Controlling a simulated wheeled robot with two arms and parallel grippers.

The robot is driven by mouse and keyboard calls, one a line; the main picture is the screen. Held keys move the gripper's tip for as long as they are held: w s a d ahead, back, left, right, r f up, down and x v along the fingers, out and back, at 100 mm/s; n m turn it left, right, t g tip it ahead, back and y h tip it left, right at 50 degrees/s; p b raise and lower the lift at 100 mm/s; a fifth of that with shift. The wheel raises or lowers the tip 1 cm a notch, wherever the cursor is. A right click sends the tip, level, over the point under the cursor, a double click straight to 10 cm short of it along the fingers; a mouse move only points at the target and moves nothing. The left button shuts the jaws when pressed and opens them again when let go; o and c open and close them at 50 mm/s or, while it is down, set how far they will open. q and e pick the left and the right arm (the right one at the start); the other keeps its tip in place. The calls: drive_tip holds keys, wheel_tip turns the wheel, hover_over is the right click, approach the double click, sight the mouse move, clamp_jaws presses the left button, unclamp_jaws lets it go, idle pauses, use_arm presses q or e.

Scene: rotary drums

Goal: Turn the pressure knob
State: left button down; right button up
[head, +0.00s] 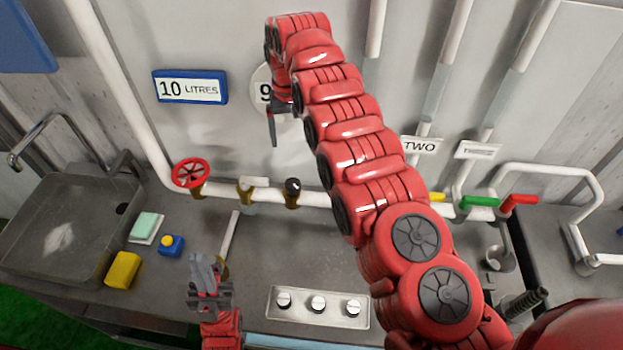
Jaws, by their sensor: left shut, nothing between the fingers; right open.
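No knob in view is readably labelled as pressure. A small black-topped knob (293,186) sits on the white pipe. My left gripper (206,268) is shut and empty, pointing up over the counter left of the panel. My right gripper (275,122) is open at the back wall, in front of a round white sign (262,75) with a "9". My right arm hides part of the sign and pipe.
A red handwheel (190,173) and a brass valve (247,190) are on the pipe. Green (480,202) and red (519,201) levers are right. Counter behind the panel is clear.

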drive_tip(key=b, duration=0.9)
hover_over(292, 183)
wheel_tip(292, 183, down, 9)
drive_tip(key=shift+d+f, duration=0.15)
drive_tip(key=shift+a+f, duration=0.2)
drive_tip(key=f+p, duration=0.1)
drive_tip(key=f, duration=0.2)
drive_tip(key=f+p, duration=0.1)
drive_tip(key=f, duration=0.2)
drive_tip(key=shift+s+d+f+p, duration=0.1)
drive_tip(key=shift+d+p, duration=0.1)
drive_tip(key=shift+p, duration=0.1)
drive_tip(key=shift+f, duration=0.65)
drive_tip(key=shift+a+f, duration=0.1)
drive_tip(key=shift+f, duration=0.05)
